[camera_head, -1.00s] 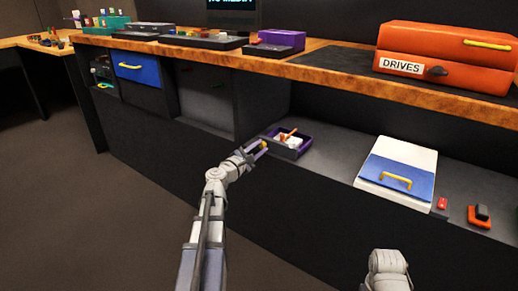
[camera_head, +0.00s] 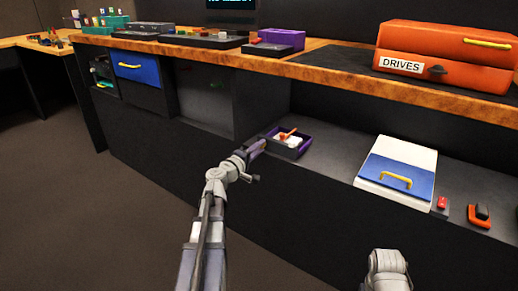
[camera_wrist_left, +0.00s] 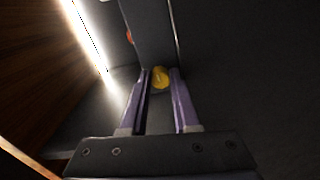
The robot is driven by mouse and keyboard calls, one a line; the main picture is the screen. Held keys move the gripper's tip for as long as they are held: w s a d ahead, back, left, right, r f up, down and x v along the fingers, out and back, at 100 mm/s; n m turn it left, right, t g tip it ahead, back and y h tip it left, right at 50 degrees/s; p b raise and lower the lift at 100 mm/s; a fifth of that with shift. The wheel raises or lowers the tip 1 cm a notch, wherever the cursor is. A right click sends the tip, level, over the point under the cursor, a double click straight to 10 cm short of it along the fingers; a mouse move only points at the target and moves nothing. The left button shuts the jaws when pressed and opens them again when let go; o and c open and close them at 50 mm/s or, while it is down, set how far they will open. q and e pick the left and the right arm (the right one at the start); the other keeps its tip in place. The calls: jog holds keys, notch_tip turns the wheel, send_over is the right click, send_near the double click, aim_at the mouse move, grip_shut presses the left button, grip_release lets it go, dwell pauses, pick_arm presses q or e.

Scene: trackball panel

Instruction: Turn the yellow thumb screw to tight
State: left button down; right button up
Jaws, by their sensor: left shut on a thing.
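The yellow thumb screw (camera_wrist_left: 160,78) shows in the left wrist view between the two purple fingers of my left gripper (camera_wrist_left: 160,74). The fingers stand on either side of it and are shut on it. It sits at the end of a dark grey panel (camera_wrist_left: 147,32). In the head view my left gripper (camera_head: 258,147) is at the front edge of the lower shelf, just left of a purple-edged tray, and the screw is hidden there. How tight the screw is cannot be told. My right gripper is not seen; only part of my right arm shows at the bottom.
The purple-edged tray (camera_head: 303,148) holds an orange stick and something white. A white box with a blue front (camera_head: 396,174) and small red and orange items stand farther right on the shelf. The wooden counter (camera_head: 330,77) overhangs above. Open floor lies left.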

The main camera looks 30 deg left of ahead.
pick_arm(q)
jog(key=m, duration=2.9)
jog(key=shift+a+f, duration=0.1)
jog(key=shift+a, duration=0.1)
dwell(0.4)
jog(key=c, duration=0.7)
grip_release()
jog(key=shift+o, duration=0.2)
